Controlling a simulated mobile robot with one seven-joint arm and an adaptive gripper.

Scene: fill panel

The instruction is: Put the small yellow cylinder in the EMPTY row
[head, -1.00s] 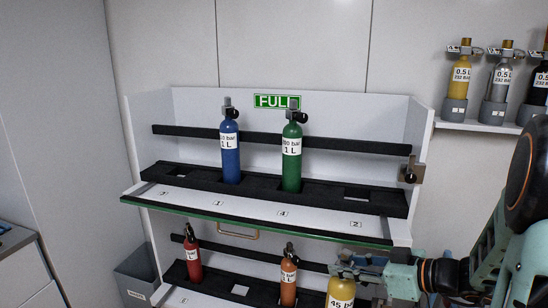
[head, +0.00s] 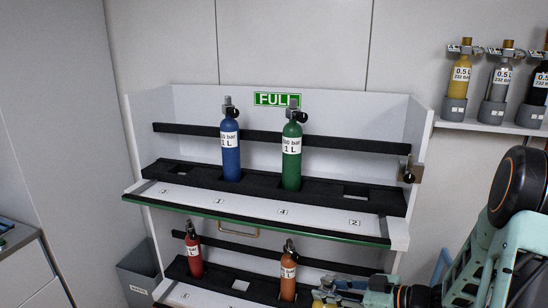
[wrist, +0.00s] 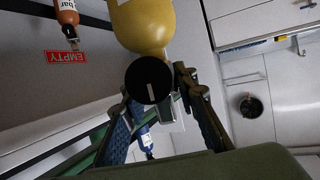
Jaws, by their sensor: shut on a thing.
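My gripper (head: 330,284) is low in the head view, at the right end of the lower row. In the wrist view my gripper (wrist: 155,95) is shut on the black valve knob at the top of a yellow cylinder (wrist: 148,30). In the head view only a sliver of this cylinder shows at the bottom edge; its base is hidden. The lower row (head: 215,273) holds a red cylinder (head: 194,255) and an orange cylinder (head: 288,272), with an open slot between them. A red EMPTY sign (wrist: 66,57) shows in the wrist view.
The upper row, under the green FULL sign (head: 277,100), holds a blue cylinder (head: 230,152) and a green cylinder (head: 292,158). Its two end slots are open. Its front ledge (head: 300,218) overhangs the lower row. Several 0.5 L cylinders stand on a wall shelf (head: 482,124) at right.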

